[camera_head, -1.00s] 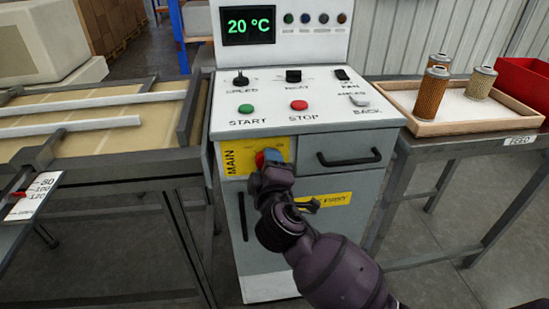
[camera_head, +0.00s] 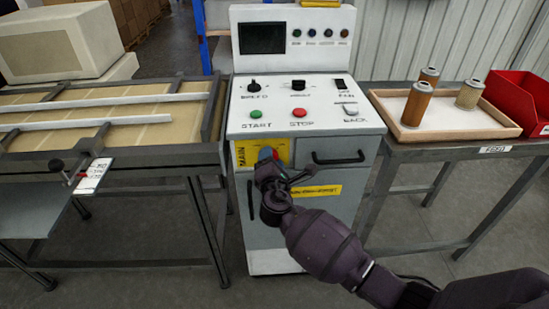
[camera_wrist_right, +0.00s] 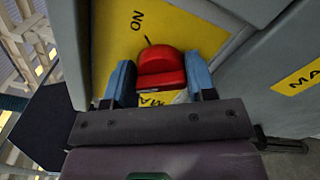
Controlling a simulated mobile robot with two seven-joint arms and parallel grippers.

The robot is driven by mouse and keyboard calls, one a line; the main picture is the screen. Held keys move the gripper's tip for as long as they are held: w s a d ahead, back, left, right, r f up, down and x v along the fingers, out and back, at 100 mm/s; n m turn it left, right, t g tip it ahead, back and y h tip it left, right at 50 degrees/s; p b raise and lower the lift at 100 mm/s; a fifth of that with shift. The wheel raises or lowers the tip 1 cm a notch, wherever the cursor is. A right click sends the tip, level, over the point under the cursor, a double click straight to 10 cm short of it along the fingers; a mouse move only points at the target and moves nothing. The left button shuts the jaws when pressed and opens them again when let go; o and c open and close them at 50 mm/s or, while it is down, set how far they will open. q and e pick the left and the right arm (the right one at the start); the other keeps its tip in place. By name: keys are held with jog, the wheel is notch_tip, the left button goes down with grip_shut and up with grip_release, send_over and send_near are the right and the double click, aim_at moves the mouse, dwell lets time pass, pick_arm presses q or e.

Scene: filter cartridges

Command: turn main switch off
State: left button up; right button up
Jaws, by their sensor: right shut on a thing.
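The main switch is a red rotary knob (camera_head: 263,155) on a yellow plate (camera_head: 242,153) marked MAIN, on the front of the grey control cabinet (camera_head: 262,238). It also shows in the right wrist view (camera_wrist_right: 160,66), between two blue fingertips, near the letters ON and a short dark mark on the plate. My right gripper (camera_head: 269,156) is shut on the knob. The fingers hide part of the knob in the head view. The display (camera_head: 262,38) on top of the cabinet is dark. My left gripper is out of view.
Start (camera_head: 257,114) and stop (camera_head: 299,113) buttons sit on the cabinet top. A drawer handle (camera_head: 338,158) sticks out right of the switch. A tray (camera_head: 447,130) with several cartridges and a red bin (camera_head: 519,98) stand on the right table. A conveyor frame (camera_head: 110,155) is at left.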

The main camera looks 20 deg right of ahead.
jog(key=shift+r+n+p, duration=0.25)
jog(key=shift+n+p, duration=0.15)
jog(key=shift+n, duration=0.2)
jog(key=shift+f+n+p, duration=0.1)
jog(key=shift+n+p, duration=0.2)
jog(key=shift+n, duration=0.2)
jog(key=shift+f, duration=0.1)
jog(key=o, duration=0.9)
